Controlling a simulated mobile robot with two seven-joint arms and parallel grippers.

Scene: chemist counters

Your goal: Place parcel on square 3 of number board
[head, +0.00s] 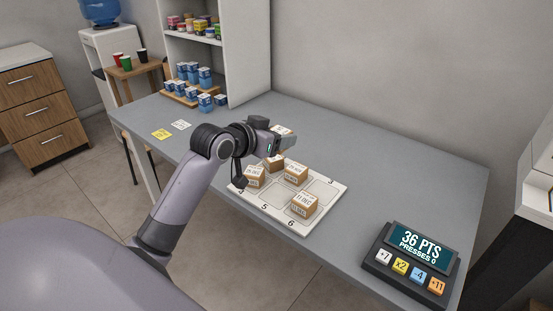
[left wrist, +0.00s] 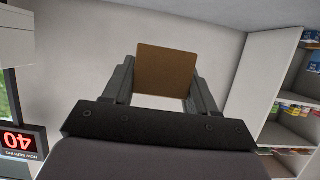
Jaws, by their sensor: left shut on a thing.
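My left gripper (head: 288,140) is shut on a brown parcel with a white label (head: 281,129), held up above the back of the number board. In the left wrist view the parcel (left wrist: 166,70) shows as a plain brown face between the two fingers. The white number board (head: 245,193) lies on the grey counter below and to the right. Square 3 (head: 321,190), at its right back corner, is bare. Several other brown parcels stand on the board, one of them (head: 304,204) on square 6. Square 5 (head: 275,192) is bare. My right gripper is not in view.
A points device with coloured buttons (head: 408,262) stands at the counter's right front, reading 36 PTS. Blue-and-white boxes (head: 192,76) and a shelf unit (head: 240,50) stand at the back left. Counter behind the board is clear.

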